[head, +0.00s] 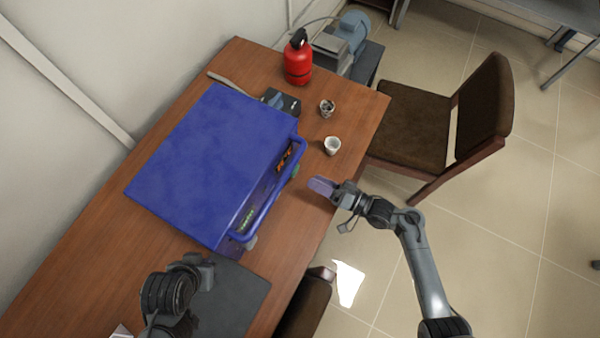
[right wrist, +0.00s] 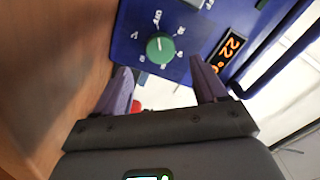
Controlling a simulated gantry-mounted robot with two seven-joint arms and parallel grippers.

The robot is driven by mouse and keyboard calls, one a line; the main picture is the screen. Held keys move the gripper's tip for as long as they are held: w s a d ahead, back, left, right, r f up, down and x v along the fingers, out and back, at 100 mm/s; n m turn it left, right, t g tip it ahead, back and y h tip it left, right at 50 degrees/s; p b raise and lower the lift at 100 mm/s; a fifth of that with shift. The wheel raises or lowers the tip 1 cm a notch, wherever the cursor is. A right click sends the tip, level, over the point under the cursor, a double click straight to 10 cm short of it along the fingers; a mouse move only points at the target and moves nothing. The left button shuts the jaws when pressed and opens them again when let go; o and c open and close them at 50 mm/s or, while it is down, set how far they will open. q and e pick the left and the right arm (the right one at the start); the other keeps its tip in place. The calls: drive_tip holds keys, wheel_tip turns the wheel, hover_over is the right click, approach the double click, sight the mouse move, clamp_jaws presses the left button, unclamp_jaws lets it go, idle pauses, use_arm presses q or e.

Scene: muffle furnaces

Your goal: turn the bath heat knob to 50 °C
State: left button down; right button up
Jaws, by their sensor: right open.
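The blue box-shaped appliance (head: 210,150) stands on the table, its front panel facing right. In the right wrist view, a green knob (right wrist: 160,47) with white dial marks sits on its blue panel, beside an orange display (right wrist: 232,45) that seems to read 22. The dial numbers are too small to read surely. My right gripper (head: 321,187) is in front of the panel, near the knob end. Its purple fingers (right wrist: 162,88) are apart with nothing between them, short of the knob. My left gripper (head: 200,268) is low in the head view, over a dark mat; its fingers are unclear.
A blue bar handle (head: 275,190) runs along the appliance front. A brown chair (head: 405,125) is at the table's right edge.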

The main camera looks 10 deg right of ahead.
sight(296, 172)
drive_tip(key=x, duration=0.7)
drive_tip(key=shift+b, duration=0.35)
drive_tip(key=shift+c, duration=0.4)
drive_tip(key=c, duration=1)
